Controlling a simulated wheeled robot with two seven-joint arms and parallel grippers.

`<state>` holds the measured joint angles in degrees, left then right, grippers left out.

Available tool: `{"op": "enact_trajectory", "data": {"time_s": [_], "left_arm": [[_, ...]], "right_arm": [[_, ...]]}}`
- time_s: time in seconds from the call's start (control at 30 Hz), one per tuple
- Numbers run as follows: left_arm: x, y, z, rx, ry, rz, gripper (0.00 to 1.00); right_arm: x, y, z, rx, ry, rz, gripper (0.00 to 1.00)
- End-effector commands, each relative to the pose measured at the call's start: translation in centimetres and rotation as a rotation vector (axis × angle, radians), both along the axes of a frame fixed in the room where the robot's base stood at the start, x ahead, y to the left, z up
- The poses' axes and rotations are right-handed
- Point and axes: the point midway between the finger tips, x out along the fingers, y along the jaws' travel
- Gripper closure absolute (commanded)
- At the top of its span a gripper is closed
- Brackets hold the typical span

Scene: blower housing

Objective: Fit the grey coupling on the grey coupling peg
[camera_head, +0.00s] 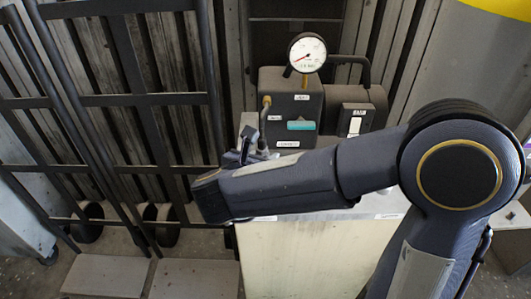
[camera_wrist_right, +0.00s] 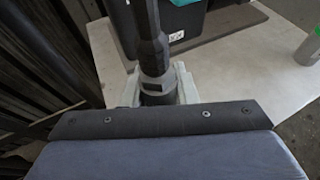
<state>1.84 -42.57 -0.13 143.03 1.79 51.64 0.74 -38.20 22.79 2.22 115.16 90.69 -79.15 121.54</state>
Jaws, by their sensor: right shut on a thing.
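My right gripper (camera_head: 250,151) is at the front left corner of the worktop, below and left of the dark blower unit. In the right wrist view its pale fingers (camera_wrist_right: 157,90) are closed around a grey, collar-like piece (camera_wrist_right: 156,78), which I take for the grey coupling; the fingers hide part of it. A dark upright tube (camera_wrist_right: 148,28) stands in line above this piece; in the head view it runs down (camera_head: 263,125) from a brass fitting. I cannot tell whether piece and tube are joined, or pick out the peg. My left gripper is out of view.
The dark blower unit (camera_head: 289,107) carries a white dial gauge (camera_head: 307,52) and a teal label. A pale worktop (camera_wrist_right: 225,75) lies around it, with a green-topped grey cylinder (camera_wrist_right: 308,48) at right. Dark metal racks (camera_head: 125,100) stand left, close to my gripper.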

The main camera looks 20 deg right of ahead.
Motion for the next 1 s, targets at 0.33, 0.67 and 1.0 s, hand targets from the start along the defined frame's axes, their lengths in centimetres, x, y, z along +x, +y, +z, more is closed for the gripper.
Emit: {"op": "enact_trajectory", "data": {"time_s": [0.33,0.67,1.0], "left_arm": [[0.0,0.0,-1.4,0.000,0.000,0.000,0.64],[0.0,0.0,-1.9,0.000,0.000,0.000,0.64],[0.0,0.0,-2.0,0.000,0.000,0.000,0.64]], "right_arm": [[0.0,0.0,-2.5,0.000,-0.001,0.001,1.00],[-0.2,0.2,-2.6,0.000,-0.001,0.000,1.00],[-0.3,0.3,-2.5,0.000,-0.001,0.000,1.00]]}}
